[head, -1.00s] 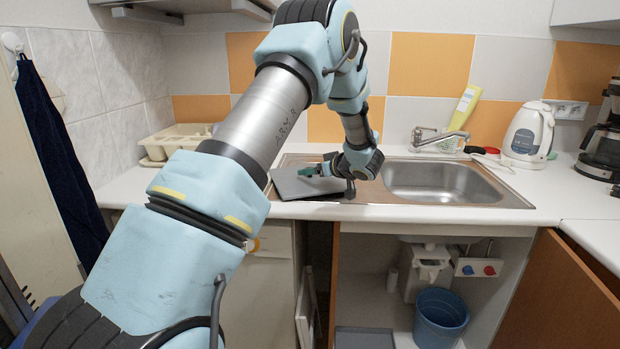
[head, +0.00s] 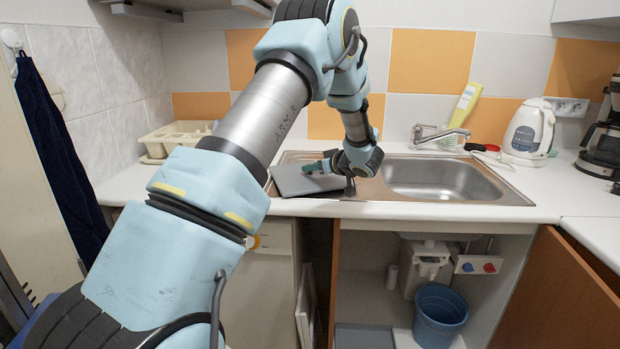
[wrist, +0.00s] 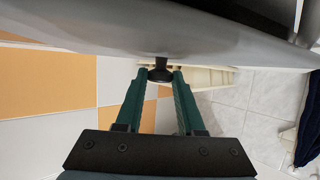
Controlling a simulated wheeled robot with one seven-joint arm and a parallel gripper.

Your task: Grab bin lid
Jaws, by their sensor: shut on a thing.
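The bin lid (head: 298,182) is a grey flat panel over the drainboard left of the sink basin in the head view. In the wrist view its grey surface (wrist: 130,28) fills the top of the picture, with a short dark knob (wrist: 160,74) sticking out of it. My gripper (head: 317,167) is at the lid's far right side in the head view. In the wrist view the green fingers of my gripper (wrist: 160,77) are shut on the knob, one on each side. I cannot tell whether the lid's underside touches the drainboard.
The sink basin (head: 440,181) and its tap (head: 436,137) are to the right. A kettle (head: 527,133) and a coffee maker (head: 603,140) stand farther right. A cream dish rack (head: 178,137) is at the back left. A blue bin (head: 440,316) stands in the open cupboard below.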

